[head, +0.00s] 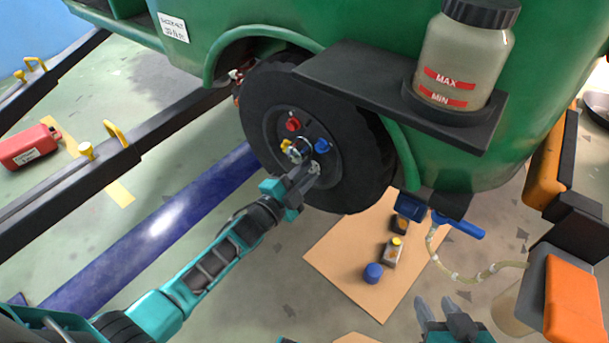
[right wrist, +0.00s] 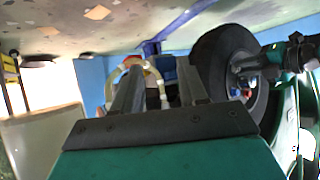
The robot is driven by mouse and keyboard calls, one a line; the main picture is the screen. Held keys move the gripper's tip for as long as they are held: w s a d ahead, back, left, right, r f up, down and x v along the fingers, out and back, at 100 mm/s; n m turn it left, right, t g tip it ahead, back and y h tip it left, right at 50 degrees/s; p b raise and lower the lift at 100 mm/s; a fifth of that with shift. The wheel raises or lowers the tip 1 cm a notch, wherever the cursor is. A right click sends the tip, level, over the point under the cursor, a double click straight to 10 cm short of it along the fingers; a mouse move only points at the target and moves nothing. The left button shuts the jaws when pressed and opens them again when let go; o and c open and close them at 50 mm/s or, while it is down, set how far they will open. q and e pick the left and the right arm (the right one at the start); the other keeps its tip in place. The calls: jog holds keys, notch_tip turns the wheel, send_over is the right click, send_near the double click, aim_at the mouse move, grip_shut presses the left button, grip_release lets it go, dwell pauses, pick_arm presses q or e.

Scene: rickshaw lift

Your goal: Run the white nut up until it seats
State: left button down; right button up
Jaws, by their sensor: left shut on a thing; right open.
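The black wheel (head: 357,165) sits under the green body, with red (head: 292,124), blue (head: 322,145) and yellow (head: 286,146) nuts around its hub. My left gripper (head: 312,172) is at the lower part of the hub, shut on a small pale piece that looks like the white nut (head: 315,168). The fingers hide most of it, and I cannot tell how far on it is. My right gripper (head: 447,304) is open and apart from the wheel, low in the head view. Its fingers also show in the right wrist view (right wrist: 157,85), with the wheel (right wrist: 225,65) beyond them.
A cardboard sheet (head: 340,250) on the floor holds a blue cap (head: 373,273) and small bottles. A reservoir bottle (head: 463,60) stands on a black shelf (head: 350,75) above the wheel. A hose (head: 470,277) hangs at right. A blue beam (head: 160,220) crosses the floor at left.

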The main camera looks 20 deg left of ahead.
pick_arm(q)
jog(key=m, duration=0.3)
jog(key=m+b, duration=0.1)
jog(key=shift+s+f+m, duration=0.1)
jog(key=shift+f+m, duration=0.15)
jog(key=shift+m, duration=0.05)
jog(key=m+b, duration=0.1)
jog(key=m, duration=0.1)
jog(key=shift+m, duration=0.3)
jog(key=shift+m+b, duration=0.55)
jog(key=shift+m, duration=0.45)
jog(key=shift+f+m+b, duration=0.1)
jog(key=shift+m+b, duration=0.35)
jog(key=shift+m, duration=0.35)
jog(key=shift+m+b, duration=0.45)
jog(key=shift+m, duration=1.05)
pick_arm(e)
jog(key=f, duration=0.1)
jog(key=a+f, duration=0.1)
jog(key=f, duration=0.1)
jog(key=shift+w+a, duration=0.2)
jog(key=shift+w, duration=0.05)
pick_arm(q)
jog(key=shift+m+b, duration=0.35)
jog(key=shift+m, duration=0.05)
pick_arm(e)
jog(key=shift+w+r+y, duration=0.1)
jog(key=shift+r+y, duration=0.1)
jog(key=shift+y, duration=0.1)
